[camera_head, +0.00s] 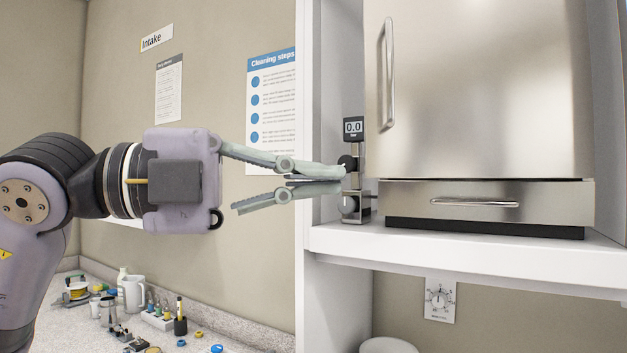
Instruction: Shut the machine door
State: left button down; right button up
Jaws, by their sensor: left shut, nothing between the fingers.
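The machine (560,205) is a stainless steel unit on a white shelf. Its door (480,90) is a broad steel panel with a vertical bar handle (388,75) near the left edge. The door's face stands above the drawer, and its left edge reaches a little further left than the drawer's. No inside shows, and I cannot tell whether the door is fully shut. My left gripper (340,179) is shut and empty, its fingertips left of the door and below the handle, apart from the door in the picture. My right gripper is out of view.
A small gauge on a stand (354,165) is beside the machine, at my left fingertips; I cannot tell if they touch. A drawer (475,201) sits under the door. A white upright panel (308,100) edges the bay. A cluttered counter (250,335) lies lower left.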

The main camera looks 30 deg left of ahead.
aim_at(390, 176)
pick_arm(q)
jog(key=w+d+p, duration=0.4)
jog(key=w, duration=0.4)
jog(key=shift+w, duration=0.4)
jog(key=shift+w, duration=0.1)
